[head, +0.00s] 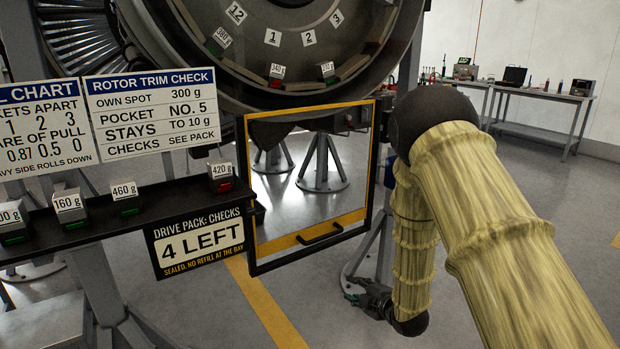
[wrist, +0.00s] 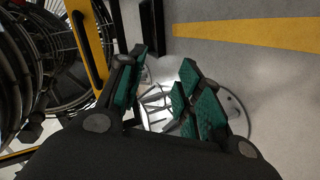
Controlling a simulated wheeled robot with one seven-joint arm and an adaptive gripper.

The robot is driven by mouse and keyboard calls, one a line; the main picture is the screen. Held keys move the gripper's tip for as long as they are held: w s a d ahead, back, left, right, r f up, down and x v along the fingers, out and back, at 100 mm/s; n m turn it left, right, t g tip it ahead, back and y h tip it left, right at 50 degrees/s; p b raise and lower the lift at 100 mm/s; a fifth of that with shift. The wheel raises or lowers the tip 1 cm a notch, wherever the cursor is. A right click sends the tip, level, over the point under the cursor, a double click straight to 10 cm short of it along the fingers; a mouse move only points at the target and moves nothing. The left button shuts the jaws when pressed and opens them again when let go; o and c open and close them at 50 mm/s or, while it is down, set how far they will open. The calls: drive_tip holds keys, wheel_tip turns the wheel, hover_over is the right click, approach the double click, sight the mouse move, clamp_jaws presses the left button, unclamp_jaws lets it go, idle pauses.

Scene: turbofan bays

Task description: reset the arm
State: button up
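My arm (head: 480,200), in a pale yellow ribbed sleeve, reaches from the lower right up to a dark joint and folds down again. My gripper (head: 372,302) hangs low in the head view, right of the framed panel and in front of a grey stand's foot. In the wrist view my gripper (wrist: 163,80) shows its green-padded fingers spread apart. Nothing is held between them; only grey floor and stand parts show there.
A clear panel with a yellow-black frame (head: 249,190) stands left of my arm. A dark shelf (head: 95,212) holds labelled weights, including a 420 g weight (head: 222,184). The rotor (head: 190,75) is above. A workbench (head: 545,97) stands back right. Open floor lies between.

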drive_tip(key=s+d+f+m+g+h, duration=0.35)
drive_tip(key=s+f+m, duration=0.55)
drive_tip(key=s+f, duration=0.85)
drive_tip(key=s+d+f+m+g+h, duration=0.1)
drive_tip(key=s+f+m+g, duration=0.2)
drive_tip(key=s, duration=0.6)
drive_tip(key=s+d+f+m+g, duration=0.2)
drive_tip(key=s+f+m, duration=0.1)
drive_tip(key=s, duration=0.7)
drive_tip(key=s+m+g, duration=0.4)
drive_tip(key=s+m, duration=0.1)
drive_tip(key=s, duration=1)
wheel_tip(320, 180, up, 12)
drive_tip(key=h+p, duration=0.1)
drive_tip(key=p, duration=1.1)
drive_tip(key=shift+w+f, duration=0.2)
drive_tip(key=shift+w, duration=0.1)
drive_tip(key=shift+d, duration=0.1)
